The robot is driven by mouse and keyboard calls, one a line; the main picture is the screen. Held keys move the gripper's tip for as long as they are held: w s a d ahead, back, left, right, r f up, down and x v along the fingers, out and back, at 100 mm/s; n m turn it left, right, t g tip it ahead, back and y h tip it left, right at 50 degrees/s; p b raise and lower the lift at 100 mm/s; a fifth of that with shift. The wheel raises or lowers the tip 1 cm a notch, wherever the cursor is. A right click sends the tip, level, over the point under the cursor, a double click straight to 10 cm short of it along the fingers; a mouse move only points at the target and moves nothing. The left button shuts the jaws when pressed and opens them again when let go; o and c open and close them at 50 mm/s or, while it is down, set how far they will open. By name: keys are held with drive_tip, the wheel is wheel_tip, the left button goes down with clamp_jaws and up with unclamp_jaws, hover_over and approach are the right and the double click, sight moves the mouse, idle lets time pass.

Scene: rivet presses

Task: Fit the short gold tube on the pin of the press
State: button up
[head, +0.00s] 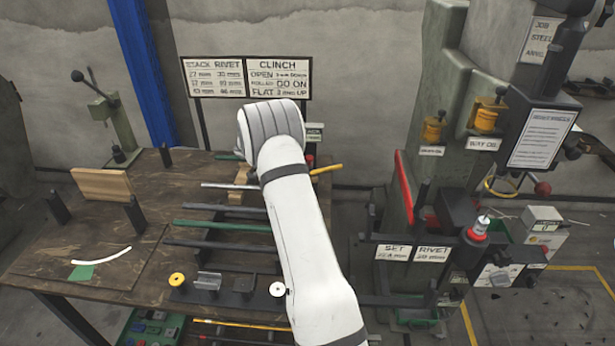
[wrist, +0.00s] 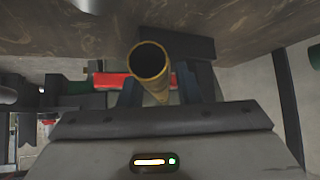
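A gold tube (wrist: 150,62) shows in the wrist view with its open round end toward the camera. It lies between the two dark fingers of my gripper (wrist: 160,88), which look shut on it. In the head view my arm hides the gripper; a gold tube (head: 326,169) sticks out to the right of the arm, slanting up to the right, out of line with the rack's rods. The grey-green press (head: 437,95) stands at the right, apart from the tube. I cannot make out its pin for certain.
The wooden bench (head: 130,215) at left carries a silver rod (head: 228,185), a green rod (head: 220,225) and dark rack bars. Small round pieces sit at its front edge. A red-and-white upright piece (head: 479,229) and signs (head: 412,253) stand at the press front.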

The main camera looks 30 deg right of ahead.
clamp_jaws()
drive_tip(key=shift+r, duration=0.1)
